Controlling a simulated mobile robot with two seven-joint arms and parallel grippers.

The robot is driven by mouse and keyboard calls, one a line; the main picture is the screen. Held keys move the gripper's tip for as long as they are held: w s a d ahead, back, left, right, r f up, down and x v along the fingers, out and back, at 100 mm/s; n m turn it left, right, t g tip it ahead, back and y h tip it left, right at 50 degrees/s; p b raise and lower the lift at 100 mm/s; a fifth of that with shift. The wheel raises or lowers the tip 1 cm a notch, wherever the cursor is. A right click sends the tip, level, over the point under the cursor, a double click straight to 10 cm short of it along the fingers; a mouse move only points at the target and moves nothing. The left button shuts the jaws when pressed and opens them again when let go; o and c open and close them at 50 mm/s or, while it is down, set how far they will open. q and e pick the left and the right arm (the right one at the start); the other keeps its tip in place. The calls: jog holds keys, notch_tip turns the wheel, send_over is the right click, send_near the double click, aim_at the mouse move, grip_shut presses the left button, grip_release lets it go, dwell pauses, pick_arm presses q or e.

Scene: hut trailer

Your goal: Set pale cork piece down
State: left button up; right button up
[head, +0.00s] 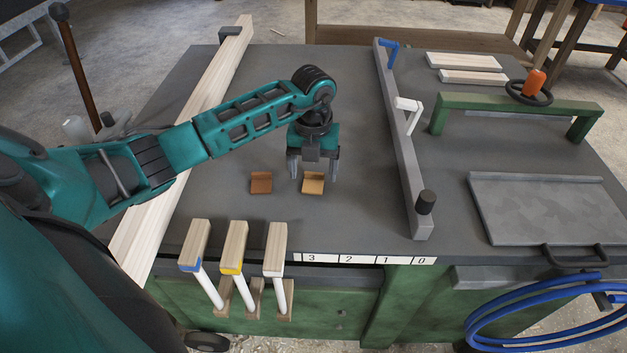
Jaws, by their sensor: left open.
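The pale cork piece (313,187) lies on the grey bench top (350,215), near its front half. A darker brown cork piece (261,183) lies a little to its left, with a gap between them. My left gripper (313,172) points down right over the pale piece, its fingers apart on either side of the piece's far part. I cannot tell whether the fingertips touch the piece or the bench. My right gripper is out of view.
A long wooden plank (195,120) lies along the left. A grey bar (405,150) with blue and white levers bounds the middle on the right. Three wood-topped handles (234,245) stand at the front edge beside a numbered strip (365,259). Bench behind the gripper is clear.

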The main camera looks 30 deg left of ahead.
pick_arm(q)
jog(key=shift+f, duration=0.9)
jog(key=shift+c, duration=0.2)
jog(key=c, duration=1.1)
